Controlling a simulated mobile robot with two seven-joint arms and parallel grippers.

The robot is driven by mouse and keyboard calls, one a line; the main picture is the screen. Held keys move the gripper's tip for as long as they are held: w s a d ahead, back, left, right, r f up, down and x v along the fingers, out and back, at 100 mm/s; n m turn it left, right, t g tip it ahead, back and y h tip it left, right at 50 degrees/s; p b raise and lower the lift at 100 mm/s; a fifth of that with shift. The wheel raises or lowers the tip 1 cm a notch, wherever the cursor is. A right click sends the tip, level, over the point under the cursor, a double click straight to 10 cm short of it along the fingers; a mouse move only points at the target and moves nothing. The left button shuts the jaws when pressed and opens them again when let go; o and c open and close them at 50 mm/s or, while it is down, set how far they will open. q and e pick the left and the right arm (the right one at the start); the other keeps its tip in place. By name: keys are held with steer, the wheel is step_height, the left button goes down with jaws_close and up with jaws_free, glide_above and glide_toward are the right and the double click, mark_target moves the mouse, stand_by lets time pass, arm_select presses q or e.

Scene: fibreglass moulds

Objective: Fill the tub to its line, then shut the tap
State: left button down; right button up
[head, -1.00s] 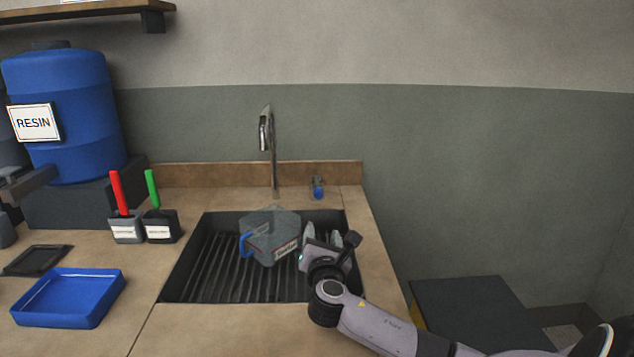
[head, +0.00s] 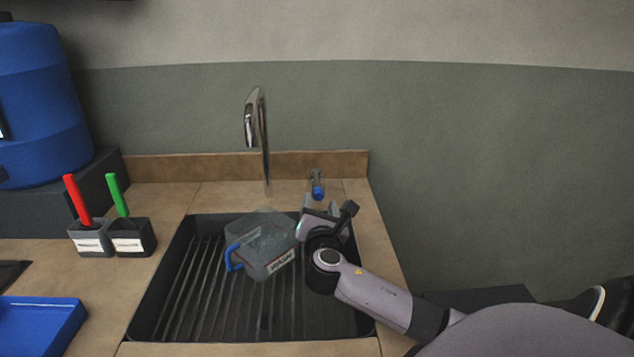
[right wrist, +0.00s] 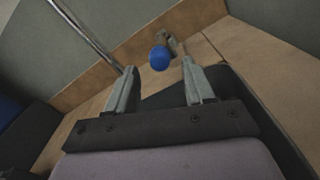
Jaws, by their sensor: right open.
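The tub (head: 262,246) is a clear grey container with a blue handle and a label. It stands in the dark ribbed sink; its water level and fill line cannot be made out. The tap's tall metal spout (head: 262,140) rises behind it. The tap's blue knob (head: 317,190) is on the counter at the right; in the right wrist view the blue knob (right wrist: 160,58) shows beyond and between the fingertips. My right gripper (head: 320,206) is open and empty, right of the tub and just in front of the knob; its fingers (right wrist: 158,78) are apart. My left gripper is not in view.
The sink (head: 200,300) has a raised rim. Two small dark holders (head: 131,238) with a red and a green handle stand at the left. A blue tray (head: 40,325) and a blue drum (head: 40,105) are farther left. A wall closes off the back.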

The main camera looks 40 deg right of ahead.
mark_target(318, 185)
steer(key=shift+x, duration=3.85)
jaws_close()
